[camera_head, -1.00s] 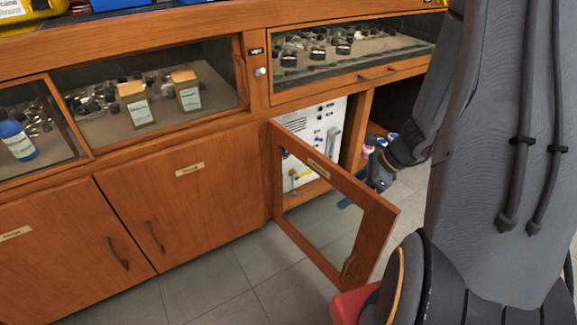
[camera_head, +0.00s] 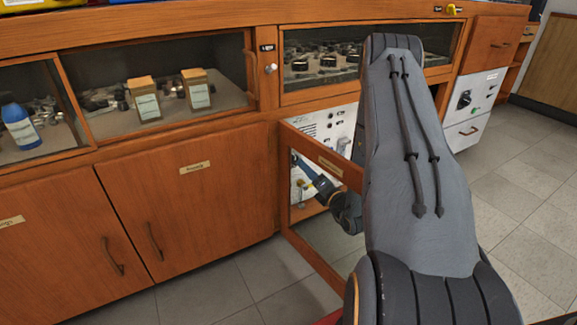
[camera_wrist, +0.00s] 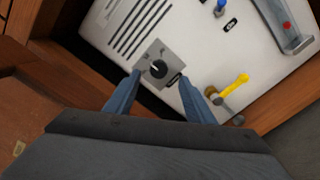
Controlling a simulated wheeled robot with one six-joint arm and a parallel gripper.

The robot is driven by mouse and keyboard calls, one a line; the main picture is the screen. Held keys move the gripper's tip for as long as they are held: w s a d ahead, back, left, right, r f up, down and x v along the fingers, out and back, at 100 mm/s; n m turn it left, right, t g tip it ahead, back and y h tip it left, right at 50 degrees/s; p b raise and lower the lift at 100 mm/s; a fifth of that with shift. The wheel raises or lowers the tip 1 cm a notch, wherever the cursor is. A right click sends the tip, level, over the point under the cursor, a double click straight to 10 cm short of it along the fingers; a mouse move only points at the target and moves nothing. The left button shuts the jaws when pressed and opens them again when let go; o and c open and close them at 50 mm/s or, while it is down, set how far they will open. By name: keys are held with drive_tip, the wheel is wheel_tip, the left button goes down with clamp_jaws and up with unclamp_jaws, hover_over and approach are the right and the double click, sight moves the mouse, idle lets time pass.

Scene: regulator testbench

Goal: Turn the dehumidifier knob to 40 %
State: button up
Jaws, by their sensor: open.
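A black knob (camera_wrist: 158,69) sits on a square grey plate on a white panel (camera_wrist: 205,45) in the wrist view. A small pale mark shows on its face; the scale is too small to read. My gripper (camera_wrist: 160,78) is open, its blue fingers apart on either side of the knob's plate. I cannot tell whether they touch it. In the head view my gripper (camera_head: 318,187) is at the white panel (camera_head: 322,128) inside the cabinet, seen partly through the open door (camera_head: 325,165). The knob is hidden there. No dehumidifier label is readable.
A yellow lever (camera_wrist: 235,84) and a blue knob (camera_wrist: 221,8) are on the same panel. The open wooden door stands close beside my arm. Another white unit with a black knob (camera_head: 464,98) stands at the right. The floor there is clear.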

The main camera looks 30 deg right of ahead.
drive_tip(key=w+b, duration=0.2)
drive_tip(key=w, duration=0.5)
drive_tip(key=shift+a+b, duration=0.25)
drive_tip(key=shift+b, duration=0.05)
drive_tip(key=c, duration=1.1)
